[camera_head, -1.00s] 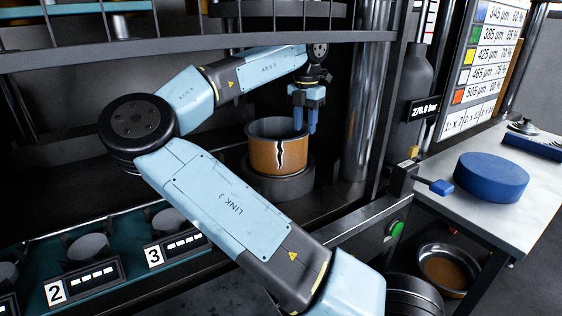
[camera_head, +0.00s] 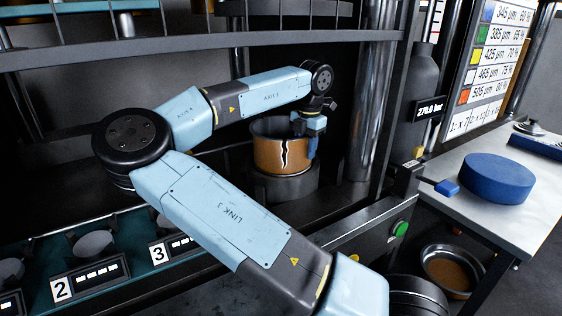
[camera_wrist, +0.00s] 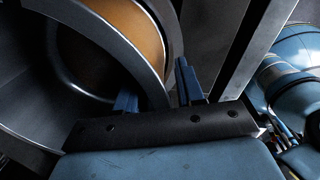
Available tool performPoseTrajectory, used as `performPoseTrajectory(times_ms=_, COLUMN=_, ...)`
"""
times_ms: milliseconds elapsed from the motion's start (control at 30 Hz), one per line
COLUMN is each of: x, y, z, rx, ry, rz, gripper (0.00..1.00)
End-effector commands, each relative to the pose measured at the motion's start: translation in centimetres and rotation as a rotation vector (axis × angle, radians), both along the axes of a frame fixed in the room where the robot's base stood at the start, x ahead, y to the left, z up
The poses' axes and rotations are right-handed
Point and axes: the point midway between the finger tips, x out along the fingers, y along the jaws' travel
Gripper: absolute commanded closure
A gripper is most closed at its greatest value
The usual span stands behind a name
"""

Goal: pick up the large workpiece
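The large workpiece is an orange-brown pot (camera_head: 268,155) with a jagged white-edged crack. It stands upright on a dark round pedestal (camera_head: 287,188) inside the press frame. My gripper (camera_head: 309,142) points down at the pot's right rim. In the wrist view, the pot's grey rim and orange wall (camera_wrist: 140,30) fill the upper left. My gripper's blue fingers (camera_wrist: 157,92) stand apart, one on the inner side of the rim and one outside. They look open around the wall; firm contact is not visible.
A steel column (camera_head: 369,110) stands close right of the pot. A railing (camera_head: 200,48) crosses above. A white table (camera_head: 480,205) at right holds a blue disc (camera_head: 497,178). A metal bowl (camera_head: 452,270) sits below it. Numbered small stations (camera_head: 92,245) line the lower left.

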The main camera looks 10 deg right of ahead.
Motion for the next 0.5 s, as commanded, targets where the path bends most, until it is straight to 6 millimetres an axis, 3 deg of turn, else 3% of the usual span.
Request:
performPoseTrajectory(times_ms=200, x=0.00, y=0.01, z=-0.02, rx=0.000, ry=0.000, rz=0.000, gripper=0.64)
performPoseTrajectory(times_ms=500, x=0.01, y=0.03, z=0.00, rx=0.000, ry=0.000, rz=0.001, gripper=0.93)
